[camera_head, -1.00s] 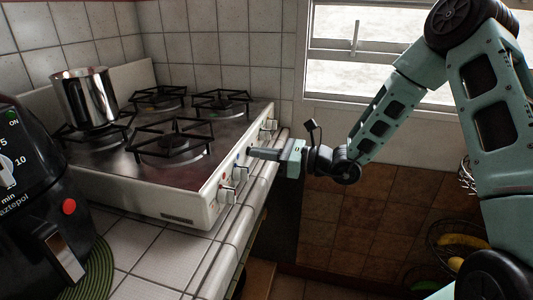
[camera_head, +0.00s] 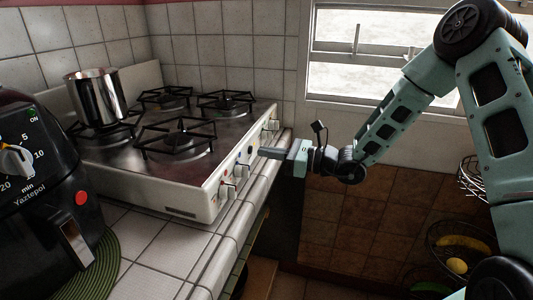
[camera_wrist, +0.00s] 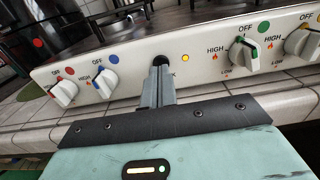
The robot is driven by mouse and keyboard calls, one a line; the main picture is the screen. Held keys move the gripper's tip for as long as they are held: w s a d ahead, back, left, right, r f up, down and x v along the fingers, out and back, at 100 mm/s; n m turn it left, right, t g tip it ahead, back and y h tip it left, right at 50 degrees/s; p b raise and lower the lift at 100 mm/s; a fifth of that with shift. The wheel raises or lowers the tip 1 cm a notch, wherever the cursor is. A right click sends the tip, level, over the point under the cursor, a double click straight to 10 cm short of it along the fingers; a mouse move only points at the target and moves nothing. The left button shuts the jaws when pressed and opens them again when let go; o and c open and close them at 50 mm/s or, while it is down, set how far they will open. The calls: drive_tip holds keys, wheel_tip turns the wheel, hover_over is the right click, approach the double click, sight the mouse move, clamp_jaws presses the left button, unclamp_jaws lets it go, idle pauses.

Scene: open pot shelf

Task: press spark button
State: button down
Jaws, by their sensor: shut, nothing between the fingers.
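The black round spark button (camera_wrist: 160,60) is on the stove's white front panel in the wrist view, between the blue-marked and green-marked knobs. Its lower part and most of its label are hidden by my fingers; only a "K" shows. A yellow light (camera_wrist: 185,58) is right of it. My gripper (camera_wrist: 157,72) is shut and empty, its fingertips in line with the button. In the head view, my gripper (camera_head: 262,152) points at the panel from the right, with a small gap between the tips and the panel. The stove (camera_head: 190,205) stands on the tiled counter.
The red-marked knob (camera_wrist: 64,92), blue-marked knob (camera_wrist: 105,82) and green-marked knob (camera_wrist: 243,52) stick out on both sides of my fingers. A black air fryer (camera_head: 40,170) is at the left. The space right of the stove is open.

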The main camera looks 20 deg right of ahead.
drive_tip(key=b+v, duration=0.1)
drive_tip(key=v, duration=1)
drive_tip(key=shift+d, duration=0.3)
drive_tip(key=shift+f, duration=0.15)
